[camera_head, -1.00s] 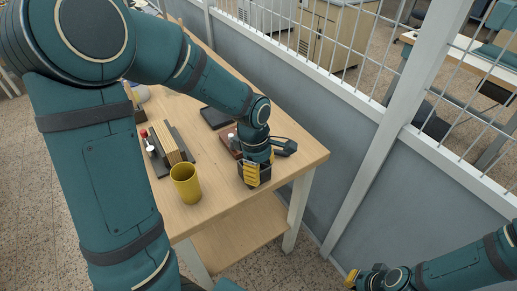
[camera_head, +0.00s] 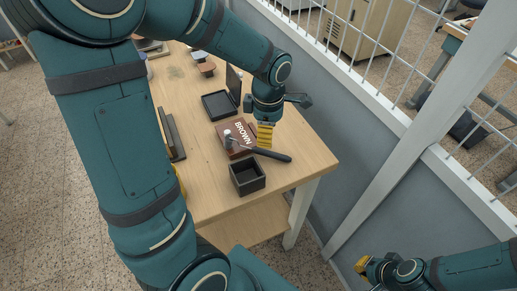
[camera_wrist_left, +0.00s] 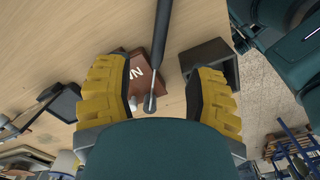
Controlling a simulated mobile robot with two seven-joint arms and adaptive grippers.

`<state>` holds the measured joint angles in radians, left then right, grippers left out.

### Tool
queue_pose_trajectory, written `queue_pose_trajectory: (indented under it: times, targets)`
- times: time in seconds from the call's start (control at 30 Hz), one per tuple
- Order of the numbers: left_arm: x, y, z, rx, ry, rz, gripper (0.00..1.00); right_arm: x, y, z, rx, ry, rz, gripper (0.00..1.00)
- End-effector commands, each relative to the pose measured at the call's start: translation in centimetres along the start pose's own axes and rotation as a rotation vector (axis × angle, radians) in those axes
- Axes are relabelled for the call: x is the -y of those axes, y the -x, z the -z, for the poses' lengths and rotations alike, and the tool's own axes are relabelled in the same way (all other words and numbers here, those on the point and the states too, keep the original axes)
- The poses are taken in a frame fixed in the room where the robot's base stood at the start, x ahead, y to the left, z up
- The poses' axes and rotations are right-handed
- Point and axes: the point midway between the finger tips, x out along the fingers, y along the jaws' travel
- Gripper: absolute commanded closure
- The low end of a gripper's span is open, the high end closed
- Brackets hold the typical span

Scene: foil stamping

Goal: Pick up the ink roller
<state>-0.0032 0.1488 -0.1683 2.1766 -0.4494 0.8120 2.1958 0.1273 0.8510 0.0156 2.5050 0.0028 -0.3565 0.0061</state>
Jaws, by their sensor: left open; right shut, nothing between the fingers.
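The ink roller (camera_head: 268,154) lies across a brown box lettered BROWN (camera_head: 236,135). Its long dark handle reaches toward the right edge of the table. In the left wrist view the dark handle (camera_wrist_left: 163,45) comes down from the top to a grey metal end (camera_wrist_left: 150,104). My left gripper (camera_head: 265,142) is open and empty, just by the roller. In the wrist view its yellow fingers (camera_wrist_left: 157,98) stand either side of the roller's metal end, apart from it. The roller's head is partly hidden. My right gripper (camera_head: 362,266) is shut and empty, off to the right of the table.
An open black box (camera_head: 247,188) stands on the table in front of the roller. A black tray (camera_head: 218,104) lies behind. My left arm hides much of the table's left side. The wooden table's right front corner is clear, and a railing runs beyond it.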

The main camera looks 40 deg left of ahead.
Motion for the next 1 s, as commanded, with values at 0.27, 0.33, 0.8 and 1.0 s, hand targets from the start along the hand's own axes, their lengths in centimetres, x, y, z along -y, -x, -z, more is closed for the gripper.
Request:
queue_pose_trajectory:
  times: [0.27, 0.33, 0.8, 1.0]
  targets:
    - [0.0, -4.0, 0.0, 0.000, 0.000, 0.001, 0.45, -0.3, -0.8, -0.3, 0.007, 0.002, 0.001, 1.00]
    - [0.0, -4.3, 0.0, 0.000, 0.000, 0.001, 0.45, -0.3, -0.8, -0.3, 0.007, 0.002, 0.001, 1.00]
    - [0.1, -9.4, -0.1, 0.000, 0.000, 0.001, 0.45, -0.7, -1.9, -0.8, 0.017, 0.005, 0.002, 1.00]
    - [0.1, -9.4, -0.1, 0.001, 0.000, -0.001, 0.45, -0.7, -1.8, -0.8, 0.018, 0.005, 0.002, 1.00]
